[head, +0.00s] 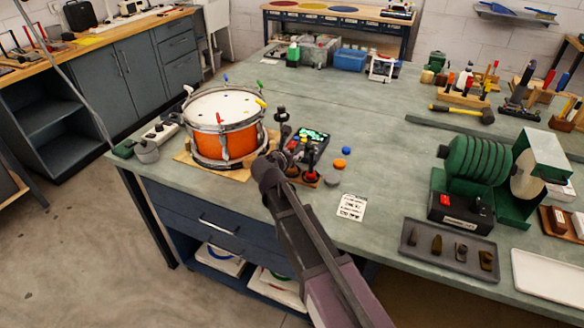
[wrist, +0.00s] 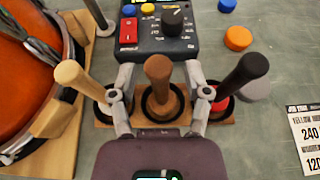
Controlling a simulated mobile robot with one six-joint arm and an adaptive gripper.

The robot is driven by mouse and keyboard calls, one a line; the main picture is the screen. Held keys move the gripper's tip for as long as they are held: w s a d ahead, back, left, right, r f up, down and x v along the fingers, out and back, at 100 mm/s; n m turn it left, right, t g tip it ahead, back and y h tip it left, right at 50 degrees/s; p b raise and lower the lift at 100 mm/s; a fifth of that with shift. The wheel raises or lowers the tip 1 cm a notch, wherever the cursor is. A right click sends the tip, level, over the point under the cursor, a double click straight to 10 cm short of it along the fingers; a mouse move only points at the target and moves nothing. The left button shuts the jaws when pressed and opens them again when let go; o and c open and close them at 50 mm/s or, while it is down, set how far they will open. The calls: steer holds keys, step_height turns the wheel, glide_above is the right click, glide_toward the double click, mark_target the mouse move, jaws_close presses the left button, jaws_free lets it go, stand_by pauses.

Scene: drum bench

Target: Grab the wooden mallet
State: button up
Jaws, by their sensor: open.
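In the wrist view three handles stand in a wooden holder (wrist: 135,124). A pale wood handle (wrist: 78,78) is at left, a brown wood handle (wrist: 158,72) in the middle, and a black handle (wrist: 245,70) at right with red at its base. My gripper (wrist: 157,88) is open, its fingers on either side of the brown handle with gaps showing. The heads of the handled tools are not clear, so I cannot tell which wooden one is the mallet. In the head view my gripper (head: 290,152) is over the holder and hides most of it.
An orange drum (head: 222,135) on a wooden board stands close at left. A black control box (wrist: 155,30) with a knob sits just beyond the handles. Orange and blue pucks and a printed card (head: 352,207) lie at right.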

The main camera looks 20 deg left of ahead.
mark_target(292, 147)
jaws_close()
steer(key=shift+r, duration=0.1)
stand_by(0.4)
step_height(292, 147, up, 4)
steer(key=p, duration=0.3)
steer(key=shift+f+p, duration=0.25)
steer(key=shift+p, duration=0.1)
steer(key=s+d, duration=0.2)
steer(key=s, duration=0.5)
steer(key=s+d+r+p, duration=0.1)
steer(key=s+d, duration=0.2)
steer(key=s, duration=0.5)
steer(key=shift+r, duration=0.15)
steer(key=shift+s, duration=0.1)
